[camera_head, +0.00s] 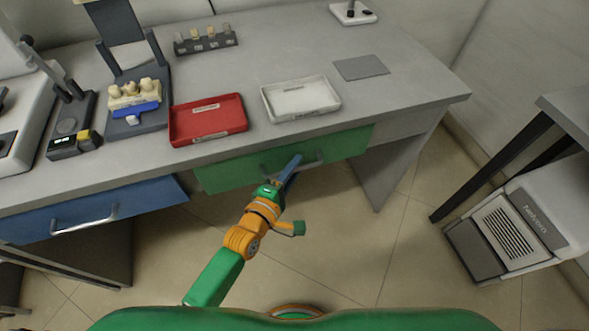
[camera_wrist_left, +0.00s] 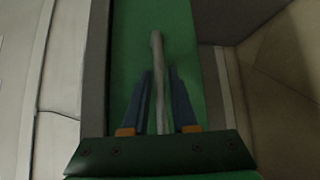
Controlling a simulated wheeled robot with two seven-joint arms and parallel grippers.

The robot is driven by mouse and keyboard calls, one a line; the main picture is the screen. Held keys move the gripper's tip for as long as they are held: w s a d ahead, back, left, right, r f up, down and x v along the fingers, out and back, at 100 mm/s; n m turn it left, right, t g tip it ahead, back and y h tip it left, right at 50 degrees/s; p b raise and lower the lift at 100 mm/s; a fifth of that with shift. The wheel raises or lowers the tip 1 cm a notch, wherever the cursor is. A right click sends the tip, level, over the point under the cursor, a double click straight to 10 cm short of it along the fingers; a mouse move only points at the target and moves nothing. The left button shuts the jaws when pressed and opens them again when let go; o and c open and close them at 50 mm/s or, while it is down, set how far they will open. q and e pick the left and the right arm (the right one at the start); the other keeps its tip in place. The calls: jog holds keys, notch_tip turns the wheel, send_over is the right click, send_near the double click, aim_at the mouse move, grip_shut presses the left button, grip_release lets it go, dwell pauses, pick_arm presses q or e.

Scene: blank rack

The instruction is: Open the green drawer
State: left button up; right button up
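The green drawer (camera_head: 345,148) sits under the front edge of the grey table, and its front looks flush with the table. Its metal bar handle (camera_head: 312,163) runs along the front. My left gripper (camera_head: 290,168) is at the handle. In the left wrist view the handle (camera_wrist_left: 158,65) passes between the two blue fingers of my left gripper (camera_wrist_left: 160,95), with a small gap visible beside it, so the fingers are apart around it. The green drawer front (camera_wrist_left: 185,35) lies behind. My right gripper is not in view.
A blue drawer (camera_head: 150,205) with its own handle is to the left. On the table (camera_head: 270,55) are a red tray (camera_head: 230,128), a white tray (camera_head: 300,112) and a dental-model stand (camera_head: 135,105). Floor in front of the drawer is clear. A white appliance (camera_head: 520,225) stands right.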

pick_arm(q)
grip_shut()
dwell(1.4)
